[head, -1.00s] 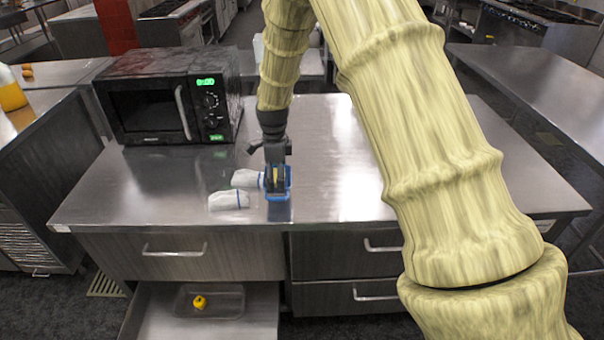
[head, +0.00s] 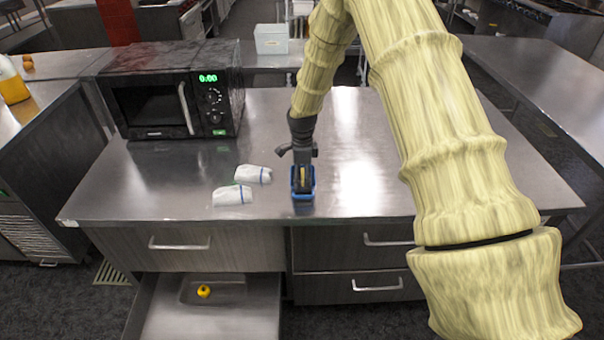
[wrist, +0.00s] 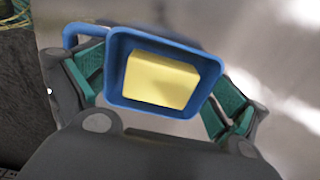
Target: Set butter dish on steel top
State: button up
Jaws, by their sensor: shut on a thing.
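The butter dish (wrist: 198,101) is a blue rectangular tray with a yellow block of butter (wrist: 160,80) in it. My gripper (wrist: 160,95) is shut on the dish, with its green-padded fingers at the two sides in the wrist view. In the head view the blue dish (head: 302,196) is at the end of my arm, over the front middle part of the steel top (head: 370,180). I cannot tell whether it touches the surface. My gripper (head: 302,178) partly hides the butter there.
Two white wrapped bundles (head: 232,195) lie left of the dish. A black microwave (head: 165,95) stands at the back left. Below, an open drawer (head: 245,310) holds a clear tray with a yellow item (head: 203,291). The steel top right of the dish is clear.

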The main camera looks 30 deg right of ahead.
aim_at(302, 174)
jog(key=shift+w+f, duration=0.1)
jog(key=shift+f, duration=0.15)
jog(key=shift+r, duration=0.1)
jog(key=o, duration=0.7)
jog(key=shift+f, duration=0.2)
jog(key=shift+r, duration=0.25)
notch_tip(302, 174, up, 12)
jog(key=b, duration=0.4)
